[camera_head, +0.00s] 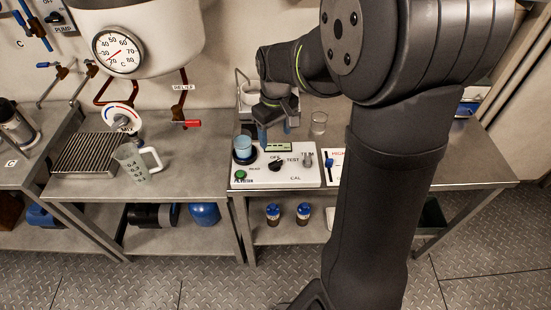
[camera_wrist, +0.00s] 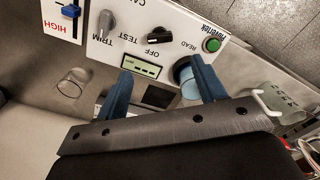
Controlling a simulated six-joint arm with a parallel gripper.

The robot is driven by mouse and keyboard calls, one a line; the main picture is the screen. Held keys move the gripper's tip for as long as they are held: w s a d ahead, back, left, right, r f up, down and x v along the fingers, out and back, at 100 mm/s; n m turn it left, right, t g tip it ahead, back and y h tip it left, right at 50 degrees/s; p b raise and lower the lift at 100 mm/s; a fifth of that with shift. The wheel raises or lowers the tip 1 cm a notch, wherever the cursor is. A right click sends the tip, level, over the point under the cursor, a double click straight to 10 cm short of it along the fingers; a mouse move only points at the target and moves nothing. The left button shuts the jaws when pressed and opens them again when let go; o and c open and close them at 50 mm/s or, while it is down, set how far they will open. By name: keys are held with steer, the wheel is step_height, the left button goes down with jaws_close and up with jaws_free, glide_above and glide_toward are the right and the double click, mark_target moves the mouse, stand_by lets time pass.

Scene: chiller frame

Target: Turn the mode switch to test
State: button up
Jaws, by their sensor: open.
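The mode switch (camera_head: 275,165) is a black knob on a white instrument panel (camera_head: 255,180), with READ, OFF, TEST and CAL printed around it. It also shows in the wrist view (camera_wrist: 158,34), where the panel appears upside down. Which label its pointer faces is too small to tell. My gripper (camera_head: 275,133) has blue fingers and is open and empty above the back of the panel, apart from the knob. In the wrist view my gripper (camera_wrist: 158,68) has its fingers on either side of the small display (camera_wrist: 141,66), with the knob beyond the fingertips.
A grey TRIM knob (camera_head: 308,159) sits right of the mode switch; a green button (camera_head: 240,175) is at the panel's front left. A clear glass (camera_head: 319,123) stands behind. A measuring jug (camera_head: 132,163) is further left.

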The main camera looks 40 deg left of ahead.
mark_target(275, 162)
step_height(275, 162, down, 11)
steer(key=shift+f, duration=0.15)
steer(key=c, duration=1)
steer(key=shift+o, duration=0.3)
steer(key=shift+m, duration=0.8)
steer(key=o, duration=0.9)
steer(key=shift+o, duration=0.2)
step_height(275, 162, up, 18)
steer(key=shift+f, duration=0.25)
